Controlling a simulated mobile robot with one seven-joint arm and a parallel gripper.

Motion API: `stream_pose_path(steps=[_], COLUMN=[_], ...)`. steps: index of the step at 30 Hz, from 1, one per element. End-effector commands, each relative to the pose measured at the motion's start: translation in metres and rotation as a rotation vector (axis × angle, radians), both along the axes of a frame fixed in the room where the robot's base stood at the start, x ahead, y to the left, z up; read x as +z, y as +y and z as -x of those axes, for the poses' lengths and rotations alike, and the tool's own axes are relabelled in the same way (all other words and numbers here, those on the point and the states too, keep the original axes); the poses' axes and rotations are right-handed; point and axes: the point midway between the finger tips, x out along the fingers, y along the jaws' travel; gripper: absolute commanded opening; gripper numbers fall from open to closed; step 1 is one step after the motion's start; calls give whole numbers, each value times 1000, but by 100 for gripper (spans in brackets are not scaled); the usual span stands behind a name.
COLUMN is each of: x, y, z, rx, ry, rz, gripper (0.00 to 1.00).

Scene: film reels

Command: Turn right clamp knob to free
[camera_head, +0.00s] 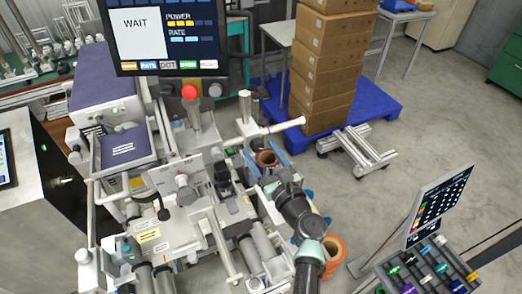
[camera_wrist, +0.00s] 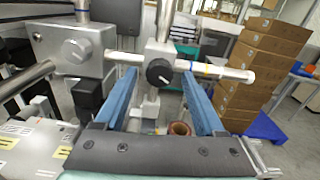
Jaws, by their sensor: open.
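A round black clamp knob (camera_wrist: 159,72) with a pale line on its face is in the middle of the wrist view. It sits on a grey clamp block that carries a white horizontal rod (camera_wrist: 225,71). My gripper (camera_wrist: 158,78) is open. Its two blue fingers point towards the clamp, one to each side of the knob in the picture, with clear space between. I cannot tell how far short of the knob the fingertips are. In the head view the rod (camera_head: 288,125) shows, with my gripper (camera_head: 262,150) just below it; the knob is not clear there.
A grey housing with a larger grey knob (camera_wrist: 74,52) stands left of the clamp. A copper-coloured ring (camera_wrist: 179,129) lies low between the fingers. Stacked cartons (camera_head: 322,65) on a blue pallet (camera_head: 378,112) stand behind right. A screen (camera_head: 168,35) reads WAIT.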

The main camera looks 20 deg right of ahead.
Motion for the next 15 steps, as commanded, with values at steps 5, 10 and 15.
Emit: stream_pose_path(steps=[5,10,15], x=[0,0,0], y=[1,1,1], z=[-5,-5,-5], rx=[1,1,1], ry=[0,0,0], rz=[1,1,1], gripper=[72,72,47])
